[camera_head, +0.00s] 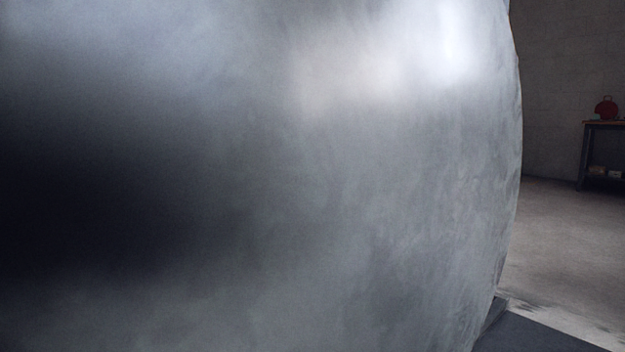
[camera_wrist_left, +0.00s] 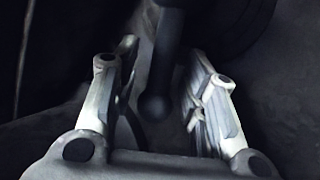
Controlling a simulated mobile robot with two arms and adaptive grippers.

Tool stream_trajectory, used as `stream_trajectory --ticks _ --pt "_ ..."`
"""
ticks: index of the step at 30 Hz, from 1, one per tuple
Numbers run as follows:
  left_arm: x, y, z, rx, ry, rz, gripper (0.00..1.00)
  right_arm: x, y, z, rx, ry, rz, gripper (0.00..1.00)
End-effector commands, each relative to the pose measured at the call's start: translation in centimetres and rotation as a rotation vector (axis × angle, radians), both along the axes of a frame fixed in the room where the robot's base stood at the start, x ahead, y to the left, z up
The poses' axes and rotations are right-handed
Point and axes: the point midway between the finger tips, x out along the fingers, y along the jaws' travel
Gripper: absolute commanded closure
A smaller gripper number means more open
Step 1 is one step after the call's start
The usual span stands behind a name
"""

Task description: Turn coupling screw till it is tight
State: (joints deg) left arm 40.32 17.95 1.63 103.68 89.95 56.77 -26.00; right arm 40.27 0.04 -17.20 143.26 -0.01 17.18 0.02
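A dark rod with a ball end (camera_wrist_left: 157,106) hangs between the fingers of my left gripper (camera_wrist_left: 164,52) in the left wrist view. It looks like the handle of the coupling screw; the screw's thread is not visible. The gripper is open, with a finger on each side of the rod and gaps that seem to remain between them. I cannot tell whether either finger touches it. The head view shows neither gripper and no coupling, only a large grey curved metal surface (camera_head: 380,190) very close.
A dark rounded part (camera_wrist_left: 232,25) is behind the right finger in the wrist view. At the far right of the head view, a workbench (camera_head: 590,125) with a red object (camera_head: 606,107) stands by the wall. The floor (camera_head: 565,240) before it is clear.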

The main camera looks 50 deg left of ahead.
Motion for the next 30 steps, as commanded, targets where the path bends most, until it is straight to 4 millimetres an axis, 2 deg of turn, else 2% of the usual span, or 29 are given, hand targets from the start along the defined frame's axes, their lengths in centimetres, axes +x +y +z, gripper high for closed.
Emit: stream_trajectory --ticks 2,11,22,30 --pt "0.0 0.0 0.0 0.000 0.000 0.000 0.61 0.0 0.0 0.0 0.000 0.000 0.000 0.60" --pt "0.0 -0.1 0.0 0.000 0.000 0.000 1.00 0.0 0.0 0.0 0.000 0.001 0.000 0.60" --pt "0.2 -0.1 -0.4 -0.003 -0.027 0.000 1.00 0.0 0.0 -0.3 0.000 0.002 0.000 0.60" --pt "1.1 -0.2 -1.5 -0.016 -0.173 0.000 1.00 0.1 0.0 -1.2 0.000 0.002 0.000 0.60"
